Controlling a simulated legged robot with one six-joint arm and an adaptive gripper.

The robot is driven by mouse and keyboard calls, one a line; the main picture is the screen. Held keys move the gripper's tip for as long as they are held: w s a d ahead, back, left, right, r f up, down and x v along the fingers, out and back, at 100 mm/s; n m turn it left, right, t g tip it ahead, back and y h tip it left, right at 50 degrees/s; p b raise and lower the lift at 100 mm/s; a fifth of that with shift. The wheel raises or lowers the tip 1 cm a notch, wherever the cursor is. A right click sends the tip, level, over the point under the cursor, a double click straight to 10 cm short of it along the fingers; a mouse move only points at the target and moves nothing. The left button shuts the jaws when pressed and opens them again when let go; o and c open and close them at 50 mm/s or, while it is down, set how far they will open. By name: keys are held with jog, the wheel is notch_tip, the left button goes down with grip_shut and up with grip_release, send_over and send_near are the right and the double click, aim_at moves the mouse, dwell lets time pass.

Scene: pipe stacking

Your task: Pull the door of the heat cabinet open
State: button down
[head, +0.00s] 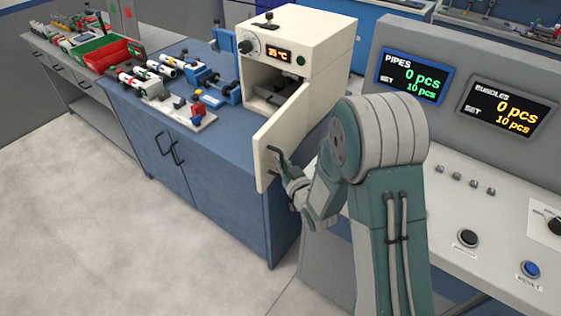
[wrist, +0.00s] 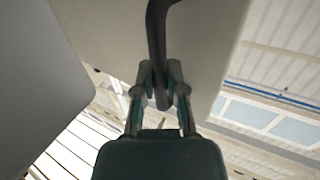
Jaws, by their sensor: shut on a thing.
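The cream heat cabinet (head: 322,38) stands on the blue workbench, its display reading 35 °C. Its door (head: 284,137) is swung well open toward the front, and the dark inside of the cabinet shows behind it. My gripper (head: 281,171) is at the outer face of the door, on its dark handle. In the wrist view the door (wrist: 215,45) fills the upper middle. The black handle (wrist: 156,35) runs down between the fingers of my gripper (wrist: 162,92), which are shut on it.
The blue workbench (head: 215,190) carries pipe fixtures (head: 205,85), and a red bin (head: 105,55) stands farther left. A grey control console (head: 470,190) with two counter displays stands at the right, close to my arm. The floor in front is clear.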

jog(key=c, duration=0.7)
grip_release()
jog(key=shift+a, duration=0.15)
jog(key=shift+s, duration=0.1)
jog(key=v, duration=0.7)
jog(key=shift+s+f, duration=0.1)
jog(key=shift+f, duration=0.05)
